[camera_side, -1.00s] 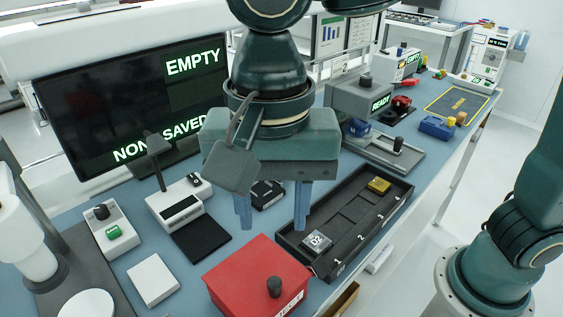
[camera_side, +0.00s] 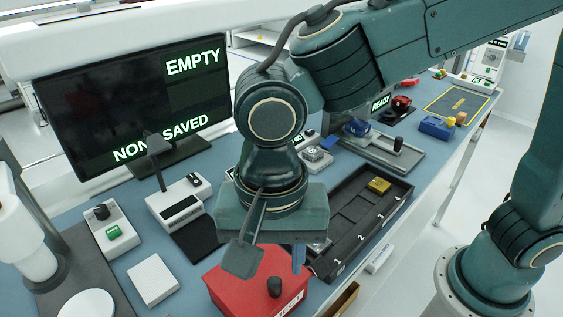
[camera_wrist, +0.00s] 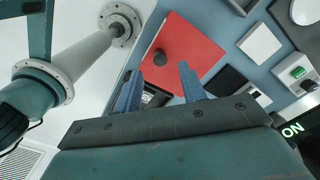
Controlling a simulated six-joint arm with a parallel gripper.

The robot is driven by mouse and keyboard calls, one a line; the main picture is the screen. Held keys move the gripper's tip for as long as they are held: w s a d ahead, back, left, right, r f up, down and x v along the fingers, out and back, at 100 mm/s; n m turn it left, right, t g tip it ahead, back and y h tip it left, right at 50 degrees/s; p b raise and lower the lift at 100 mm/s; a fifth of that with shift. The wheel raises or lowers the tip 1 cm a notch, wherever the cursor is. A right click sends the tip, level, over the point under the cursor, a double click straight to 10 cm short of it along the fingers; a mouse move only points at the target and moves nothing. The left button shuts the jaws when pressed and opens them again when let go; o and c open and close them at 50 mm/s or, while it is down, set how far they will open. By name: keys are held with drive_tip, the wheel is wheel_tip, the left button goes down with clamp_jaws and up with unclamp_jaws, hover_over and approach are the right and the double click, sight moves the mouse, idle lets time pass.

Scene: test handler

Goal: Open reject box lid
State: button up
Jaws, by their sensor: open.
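The reject box is red, with a flat red lid (camera_side: 235,291) that is shut and a dark round knob (camera_side: 275,287) on top. The lid also shows in the wrist view (camera_wrist: 190,42), with its knob (camera_wrist: 160,57) near the left edge. My gripper (camera_wrist: 157,82) is open, its two blue fingers apart with nothing between them. In the side view my gripper (camera_side: 270,258) hangs above and behind the box, one finger visible and the other hidden by my wrist. The fingertips point toward the knob and appear apart from it.
A black numbered tray (camera_side: 345,235) lies right of the box, holding a yellow part (camera_side: 379,185). A scale-like device (camera_side: 180,207) and a white block (camera_side: 152,279) stand to the left. A monitor (camera_side: 130,100) stands behind. Blue bench surface is free around the white block.

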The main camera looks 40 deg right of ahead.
sight(274, 281)
drive_tip(key=shift+f, duration=2.7)
drive_tip(key=shift+c, duration=0.4)
clamp_jaws()
